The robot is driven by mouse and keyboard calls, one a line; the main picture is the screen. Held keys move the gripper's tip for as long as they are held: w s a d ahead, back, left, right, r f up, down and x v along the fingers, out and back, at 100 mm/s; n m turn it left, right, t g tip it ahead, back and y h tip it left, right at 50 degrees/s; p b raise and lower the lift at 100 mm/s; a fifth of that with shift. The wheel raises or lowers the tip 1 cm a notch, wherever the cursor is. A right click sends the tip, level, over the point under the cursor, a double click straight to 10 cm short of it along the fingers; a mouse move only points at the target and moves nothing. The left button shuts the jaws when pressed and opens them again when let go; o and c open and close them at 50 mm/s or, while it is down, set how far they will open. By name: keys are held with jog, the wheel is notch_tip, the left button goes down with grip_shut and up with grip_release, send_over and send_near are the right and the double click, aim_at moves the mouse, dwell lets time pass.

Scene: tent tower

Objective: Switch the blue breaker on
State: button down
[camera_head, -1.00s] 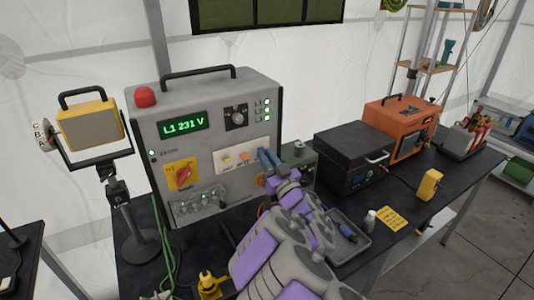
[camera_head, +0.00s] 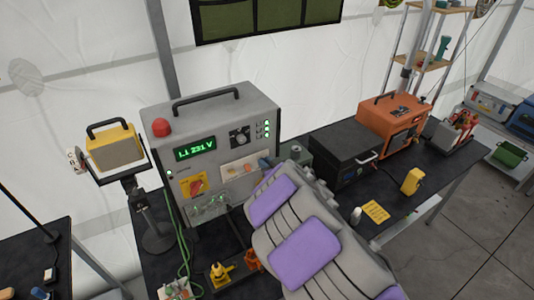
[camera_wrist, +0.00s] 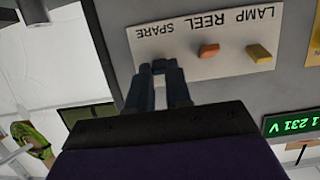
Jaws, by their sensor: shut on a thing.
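A grey power cabinet (camera_head: 160,128) stands on the black bench. Its white breaker strip (camera_wrist: 225,35) carries the labels LAMP, REEL and SPARE, upside down in the wrist view. A yellow breaker (camera_wrist: 259,54) is by LAMP and an orange breaker (camera_wrist: 209,50) by REEL. My gripper (camera_wrist: 160,66) is at the SPARE position, its blue-grey fingers shut on a small switch there, the blue breaker. The fingertips hide most of it, so its colour and lever position cannot be told. In the head view my gripper (camera_head: 264,162) is mostly behind my arm.
The cabinet has a red-on-yellow rotary switch (camera_head: 194,186), a lit display (camera_head: 195,149) and a red button (camera_head: 161,127). A black case (camera_head: 343,150) and an orange unit (camera_head: 394,120) stand to the right. A yellow lamp (camera_head: 113,148) on a stand is at left.

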jog(key=shift+w+a+r+g+h+p, duration=0.15)
jog(key=shift+r+g+h+p, duration=0.45)
jog(key=shift+p, duration=2.05)
jog(key=shift+g+p, duration=0.3)
jog(key=shift+f+p, duration=0.1)
jog(key=shift+p, duration=0.25)
jog(key=c, duration=1)
grip_release()
jog(key=shift+w+f, duration=0.1)
jog(key=shift+c, duration=0.2)
